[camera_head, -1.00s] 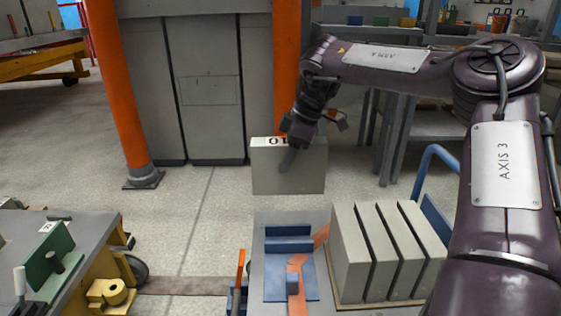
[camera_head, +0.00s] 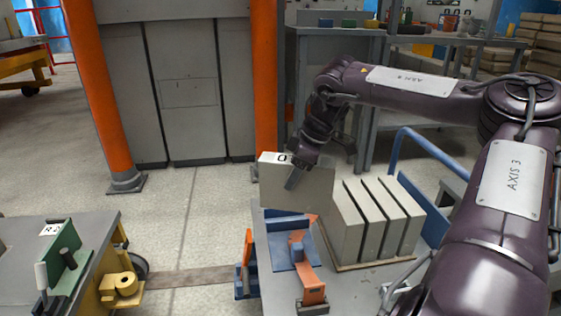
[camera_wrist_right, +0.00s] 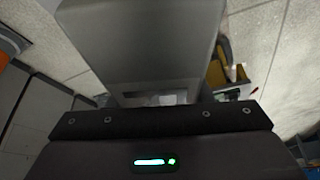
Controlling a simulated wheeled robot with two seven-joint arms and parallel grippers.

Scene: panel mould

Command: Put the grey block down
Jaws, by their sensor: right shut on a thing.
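The grey block (camera_head: 297,186) has a white label on its top left edge. It appears over the far end of the grey table, behind the blue fixture (camera_head: 285,253); I cannot tell whether it touches anything below. In the right wrist view the block (camera_wrist_right: 140,40) fills the upper middle, beyond the dark gripper body. My left gripper is not in view.
Several similar grey slabs (camera_head: 348,222) stand in a row right of the held block. An orange clamp arm (camera_head: 308,270) lies over the blue fixture. A blue rail (camera_head: 432,152) is at the right. Another table (camera_head: 75,290) with a green bracket is at the left.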

